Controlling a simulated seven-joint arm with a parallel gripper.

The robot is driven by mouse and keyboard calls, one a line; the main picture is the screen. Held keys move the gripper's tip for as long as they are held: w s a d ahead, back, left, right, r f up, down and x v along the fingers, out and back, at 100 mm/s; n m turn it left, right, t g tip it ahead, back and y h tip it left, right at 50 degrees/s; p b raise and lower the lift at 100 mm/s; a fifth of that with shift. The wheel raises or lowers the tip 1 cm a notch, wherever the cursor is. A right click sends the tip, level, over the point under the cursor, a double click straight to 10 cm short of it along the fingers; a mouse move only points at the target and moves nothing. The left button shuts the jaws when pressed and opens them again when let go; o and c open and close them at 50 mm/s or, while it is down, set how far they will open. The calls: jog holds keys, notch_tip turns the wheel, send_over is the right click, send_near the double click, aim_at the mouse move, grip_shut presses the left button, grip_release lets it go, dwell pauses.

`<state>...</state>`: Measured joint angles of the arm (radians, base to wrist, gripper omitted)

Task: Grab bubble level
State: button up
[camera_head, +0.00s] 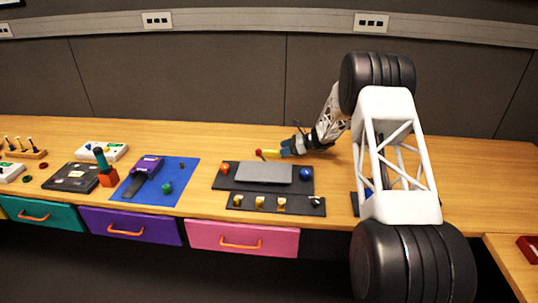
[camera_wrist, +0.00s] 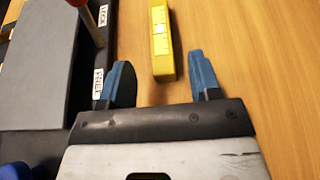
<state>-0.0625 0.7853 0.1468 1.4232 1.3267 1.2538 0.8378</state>
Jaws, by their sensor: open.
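The bubble level (camera_wrist: 161,42) is a yellow bar lying on the bare wood in the wrist view, with a pale window in its middle. In the head view it is a small yellow piece (camera_head: 270,153) behind the black trackball panel. My gripper (camera_wrist: 160,72) is open, with blue fingers apart. The level's near end shows in the gap between the fingertips, and most of it extends beyond them. I see no finger touching it. In the head view my gripper (camera_head: 287,150) is just right of the level, and its fingers are small and partly unclear.
The black panel (camera_head: 220,183) carries a grey plate (camera_head: 263,172) and a blue ball (camera_head: 305,174). A red-topped lever (camera_wrist: 90,15) rises close to my left finger, by the LOCK and FREE labels. Bare wood lies to the right of the level.

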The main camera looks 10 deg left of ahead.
aim_at(274, 151)
jog(key=shift+x, duration=2.45)
jog(key=shift+f, duration=0.1)
jog(key=c, duration=1)
jog(key=shift+r, duration=5)
